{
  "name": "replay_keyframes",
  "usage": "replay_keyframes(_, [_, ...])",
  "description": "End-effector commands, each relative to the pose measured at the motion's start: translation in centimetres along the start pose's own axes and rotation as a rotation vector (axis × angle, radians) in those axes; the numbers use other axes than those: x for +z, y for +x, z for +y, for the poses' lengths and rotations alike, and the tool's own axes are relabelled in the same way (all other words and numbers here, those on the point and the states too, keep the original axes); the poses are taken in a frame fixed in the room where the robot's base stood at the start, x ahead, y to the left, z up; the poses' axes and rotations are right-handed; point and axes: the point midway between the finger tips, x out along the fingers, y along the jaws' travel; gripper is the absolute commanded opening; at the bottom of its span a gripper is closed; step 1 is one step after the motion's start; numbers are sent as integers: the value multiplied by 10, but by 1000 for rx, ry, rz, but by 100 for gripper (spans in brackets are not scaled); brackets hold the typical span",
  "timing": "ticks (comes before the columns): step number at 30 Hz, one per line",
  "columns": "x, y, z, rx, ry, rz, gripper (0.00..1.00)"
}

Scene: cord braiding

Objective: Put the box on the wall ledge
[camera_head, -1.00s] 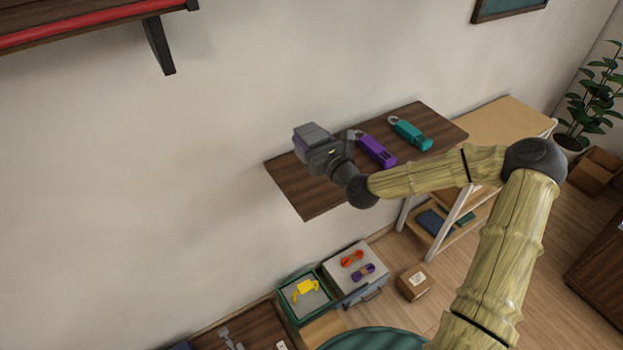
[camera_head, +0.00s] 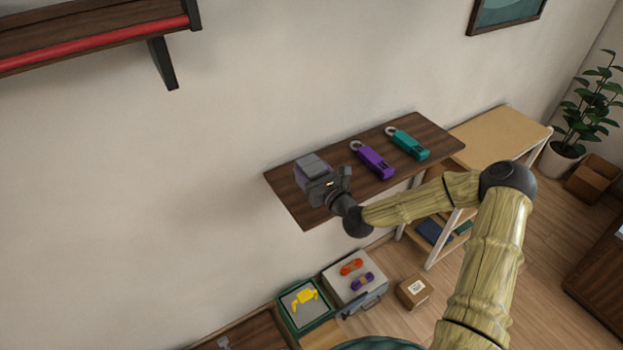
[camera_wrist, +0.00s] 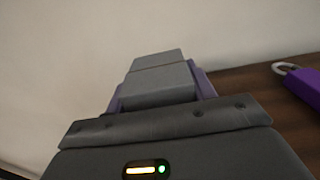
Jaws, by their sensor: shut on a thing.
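The wall ledge (camera_head: 437,131) is a dark brown board on the wall in the head view. A small box (camera_head: 303,174), purple at its sides with grey over the top, is at the ledge's left end. My gripper (camera_head: 318,182) is shut on it from the front right. In the wrist view the box's purple edge (camera_wrist: 205,82) shows past a grey block, and the ledge (camera_wrist: 236,80) is to its right. The fingertips are hard to make out. The box's underside is hidden, so I cannot tell whether it touches the ledge.
A purple tagged holder (camera_head: 374,160) and a teal one (camera_head: 408,143) lie on the ledge to the right of the box. A wooden shelf unit (camera_head: 500,132) stands beyond. A red-edged shelf (camera_head: 95,45) is at upper left. A grey case (camera_head: 352,284) and carton (camera_head: 413,291) sit below.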

Motion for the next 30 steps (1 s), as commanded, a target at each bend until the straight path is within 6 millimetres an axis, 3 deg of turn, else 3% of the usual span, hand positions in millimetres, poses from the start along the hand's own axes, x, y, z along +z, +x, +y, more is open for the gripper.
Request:
replay_keyframes(8, [-33,0,1,1,1,2,26])
replay_keyframes(19, [-39,0,0,0,1,0,26])
replay_keyframes(20, [-38,0,0,1,1,1,58])
replay_keyframes(22, [-38,0,0,1,0,2,72])
replay_keyframes(23, [-38,0,0,1,1,2,76])
replay_keyframes(30, [-38,0,0,1,0,1,76])
